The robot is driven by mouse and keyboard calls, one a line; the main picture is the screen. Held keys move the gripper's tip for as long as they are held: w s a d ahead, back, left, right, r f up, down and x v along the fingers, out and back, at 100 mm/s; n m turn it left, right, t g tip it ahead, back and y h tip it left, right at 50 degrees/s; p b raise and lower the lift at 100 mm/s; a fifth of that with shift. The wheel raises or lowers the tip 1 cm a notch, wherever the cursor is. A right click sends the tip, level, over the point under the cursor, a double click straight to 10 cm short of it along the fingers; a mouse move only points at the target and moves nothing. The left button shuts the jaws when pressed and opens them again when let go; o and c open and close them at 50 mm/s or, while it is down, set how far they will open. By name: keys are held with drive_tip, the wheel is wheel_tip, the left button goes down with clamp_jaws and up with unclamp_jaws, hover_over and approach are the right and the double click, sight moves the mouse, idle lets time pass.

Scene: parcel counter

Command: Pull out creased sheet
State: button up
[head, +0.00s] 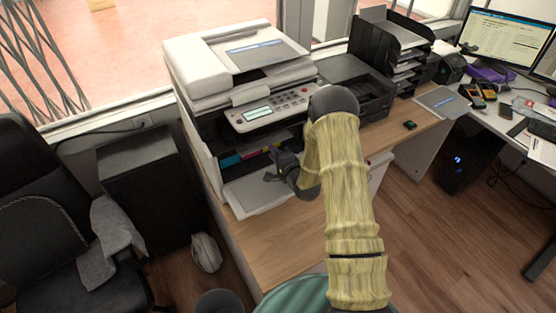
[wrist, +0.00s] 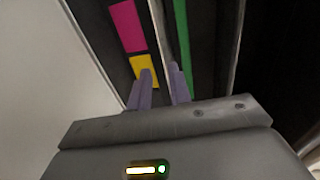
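The printer (head: 240,85) stands on the wooden counter with its front open. Cyan, magenta and yellow cartridge ends show in its dark inside. In the wrist view I see a magenta patch (wrist: 128,25), a yellow patch (wrist: 144,70) and a green strip (wrist: 182,60). My gripper (head: 272,177) is at the open front, above the lowered light-grey front cover (head: 250,197). In the wrist view its two fingers (wrist: 160,80) are apart with nothing visible between them, pointing toward the yellow patch and green strip. I cannot see a creased sheet in either view.
A black printer (head: 355,85) and a black tray stack (head: 390,45) stand right of the large printer. A small dark-green item (head: 409,125) lies on the counter (head: 275,240). A black office chair (head: 60,220) and a dark cabinet (head: 150,190) are at left.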

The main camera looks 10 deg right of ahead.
sight(267, 145)
drive_tip(key=shift+r+b+x, duration=0.2)
drive_tip(key=shift+b+x, duration=0.05)
drive_tip(key=shift+x, duration=0.65)
drive_tip(key=shift+r+b+x, duration=0.2)
drive_tip(key=shift+x, duration=0.7)
drive_tip(key=shift+c, duration=0.2)
clamp_jaws()
